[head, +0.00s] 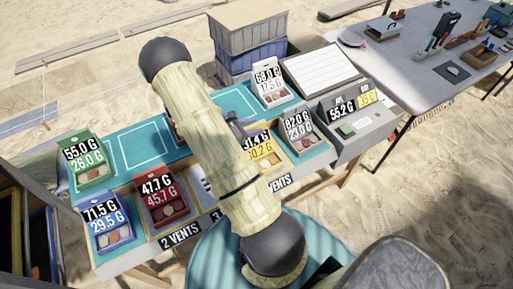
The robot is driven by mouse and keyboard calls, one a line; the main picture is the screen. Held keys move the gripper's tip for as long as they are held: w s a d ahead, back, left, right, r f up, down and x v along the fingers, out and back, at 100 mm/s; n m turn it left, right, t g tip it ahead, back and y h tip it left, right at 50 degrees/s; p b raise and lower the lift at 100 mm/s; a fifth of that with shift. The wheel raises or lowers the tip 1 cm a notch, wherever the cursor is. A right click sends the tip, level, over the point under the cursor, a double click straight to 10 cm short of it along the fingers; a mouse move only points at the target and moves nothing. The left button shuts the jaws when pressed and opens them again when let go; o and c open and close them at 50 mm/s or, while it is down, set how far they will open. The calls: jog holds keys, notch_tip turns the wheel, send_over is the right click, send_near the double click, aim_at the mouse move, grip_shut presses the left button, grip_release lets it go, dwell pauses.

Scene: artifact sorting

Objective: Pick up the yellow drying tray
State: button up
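The yellow drying tray (264,152) stands on the teal-topped table, right of my arm in the head view. It carries a black and a yellow weight label, and its left part is hidden behind my arm. My arm crosses the middle of the picture and hides most of the wrist area. A small dark part that looks like my gripper (236,119) shows just beyond the arm, above and left of the yellow tray. Its fingers are not clear, so I cannot tell whether it is open or holds anything.
Green (84,172), blue (110,236) and red (162,207) trays stand at the left. A grey tray (306,142) is close to the right of the yellow one, and a white tray (270,96) behind. Stacked crates (250,62) are at the back. A teal outlined area (140,146) is bare.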

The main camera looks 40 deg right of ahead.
jog(key=shift+c, duration=0.2)
grip_shut()
jog(key=shift+r, duration=0.1)
notch_tip(320, 180, up, 10)
jog(key=shift+f+b, duration=0.1)
jog(key=shift+b, duration=0.35)
dwell(0.3)
dwell(0.8)
